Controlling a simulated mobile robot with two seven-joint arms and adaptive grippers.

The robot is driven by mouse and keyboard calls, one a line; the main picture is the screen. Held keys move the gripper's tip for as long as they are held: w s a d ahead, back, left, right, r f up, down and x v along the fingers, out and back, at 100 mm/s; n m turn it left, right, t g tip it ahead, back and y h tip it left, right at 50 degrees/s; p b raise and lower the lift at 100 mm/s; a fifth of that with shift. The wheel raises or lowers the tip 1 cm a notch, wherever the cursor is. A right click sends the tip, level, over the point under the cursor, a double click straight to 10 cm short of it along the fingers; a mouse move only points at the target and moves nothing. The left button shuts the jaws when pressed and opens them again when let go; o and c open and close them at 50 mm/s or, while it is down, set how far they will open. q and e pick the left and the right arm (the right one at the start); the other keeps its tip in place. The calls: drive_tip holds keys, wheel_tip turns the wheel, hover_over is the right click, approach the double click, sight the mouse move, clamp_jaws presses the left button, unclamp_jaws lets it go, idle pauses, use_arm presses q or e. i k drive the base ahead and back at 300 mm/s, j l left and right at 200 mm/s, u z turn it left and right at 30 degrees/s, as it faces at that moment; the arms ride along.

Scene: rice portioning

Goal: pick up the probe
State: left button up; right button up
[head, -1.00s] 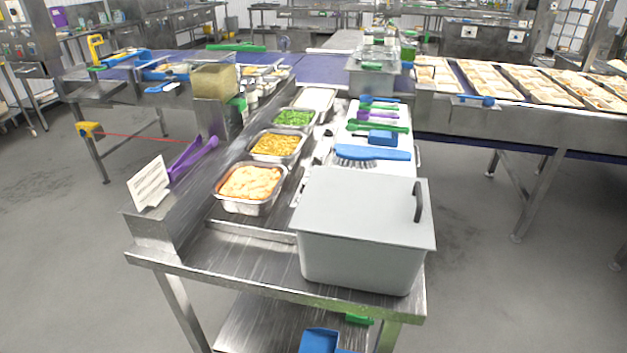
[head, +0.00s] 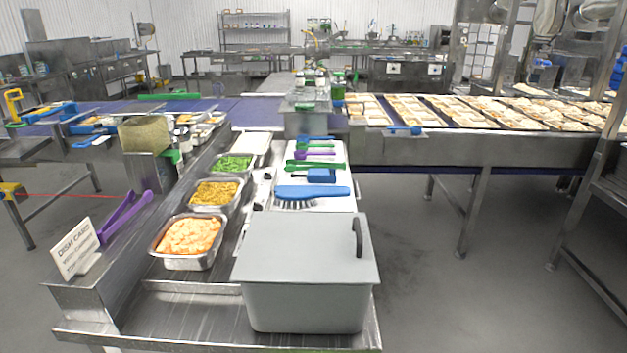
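I cannot make out for sure which thing is the probe. Long-handled utensils in blue, purple and green (head: 316,167) lie on a white board (head: 341,203) in the middle of the steel bench, with a blue-handled brush (head: 311,192) at the near end. Small dark items beside the food trays are too small to name. Neither of my grippers is in the head view.
A grey lidded bin (head: 306,284) stands at the bench's near end. Steel trays of food (head: 189,241) line its left side, near purple tongs (head: 124,214) and a dish card (head: 75,249). A conveyor (head: 455,146) with filled trays runs right. Floor (head: 420,290) is clear right of the bench.

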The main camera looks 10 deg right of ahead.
sight(327, 175)
drive_tip(key=l+u, duration=0.2)
drive_tip(key=k+l+u, duration=0.15)
drive_tip(key=l, duration=0.25)
drive_tip(key=l+u, duration=0.3)
drive_tip(key=u, duration=0.2)
drive_tip(key=k+l+u, duration=0.2)
drive_tip(key=u, duration=0.3)
drive_tip(key=k+l+u, duration=0.15)
drive_tip(key=l+u, duration=0.2)
drive_tip(key=u, duration=0.15)
drive_tip(key=k+l+u, duration=0.15)
drive_tip(key=u, duration=0.35)
drive_tip(key=k+l+u, duration=0.15)
drive_tip(key=u, duration=0.35)
drive_tip(key=k+l+u, duration=0.15)
drive_tip(key=u, duration=0.35)
drive_tip(key=k+l+u, duration=0.1)
drive_tip(key=u, duration=0.35)
drive_tip(key=k+u, duration=0.25)
drive_tip(key=u, duration=0.25)
drive_tip(key=k+l+u, duration=0.35)
drive_tip(key=k, duration=0.15)
drive_tip(key=k+u, duration=0.35)
drive_tip(key=k, duration=0.15)
drive_tip(key=k+u, duration=0.35)
drive_tip(key=k, duration=0.15)
drive_tip(key=j, duration=0.05)
